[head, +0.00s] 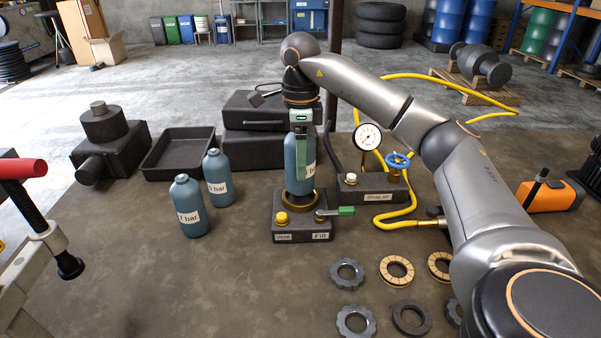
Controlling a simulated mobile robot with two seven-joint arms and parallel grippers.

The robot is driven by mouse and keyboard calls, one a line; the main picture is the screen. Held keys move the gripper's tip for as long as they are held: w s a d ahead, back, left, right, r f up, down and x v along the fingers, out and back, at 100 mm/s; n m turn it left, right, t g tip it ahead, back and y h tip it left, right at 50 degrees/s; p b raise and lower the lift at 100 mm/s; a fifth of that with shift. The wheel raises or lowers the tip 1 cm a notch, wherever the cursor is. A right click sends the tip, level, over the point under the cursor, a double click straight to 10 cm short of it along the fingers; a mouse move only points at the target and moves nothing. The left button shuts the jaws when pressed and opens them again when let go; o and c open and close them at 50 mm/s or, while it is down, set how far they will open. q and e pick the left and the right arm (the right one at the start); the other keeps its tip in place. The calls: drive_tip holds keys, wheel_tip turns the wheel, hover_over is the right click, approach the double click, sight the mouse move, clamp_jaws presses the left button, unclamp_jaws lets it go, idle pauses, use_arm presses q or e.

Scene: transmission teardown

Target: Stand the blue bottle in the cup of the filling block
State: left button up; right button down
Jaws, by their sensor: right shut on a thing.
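A blue bottle (292,182) is upright in my right gripper (301,140), which is shut on its upper part. The bottle's base is at the brass-coloured cup (310,197) on top of the dark filling block (290,232). I cannot tell from this angle whether the base rests on the cup's floor. The block has a yellow knob, a green-handled valve and labels on its front. Two other blue bottles with "bar" labels, a near one (188,212) and a far one (216,180), stand on the table to the left. My left gripper is not in view.
A shop-air block (372,197) with gauge, blue valve wheel and yellow hose stands just right of the filling block. Dark cases (256,148) stand behind. An empty tray (172,172) is at the left. Several rings and gears (397,271) lie in front right.

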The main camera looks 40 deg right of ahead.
drive_tip(key=shift+w+d+f, duration=0.2)
drive_tip(key=shift+w+f, duration=0.05)
drive_tip(key=shift+f, duration=0.05)
drive_tip(key=f, duration=0.3)
drive_tip(key=shift+w+d+p, duration=0.15)
drive_tip(key=shift+d+p, duration=0.05)
drive_tip(key=shift+p, duration=0.2)
drive_tip(key=shift+f, duration=0.3)
drive_tip(key=shift+f, duration=0.1)
unclamp_jaws()
drive_tip(key=shift+f, duration=0.1)
drive_tip(key=shift+a+r+p, duration=0.1)
drive_tip(key=shift+r+p, duration=0.5)
drive_tip(key=shift+r, duration=5.55)
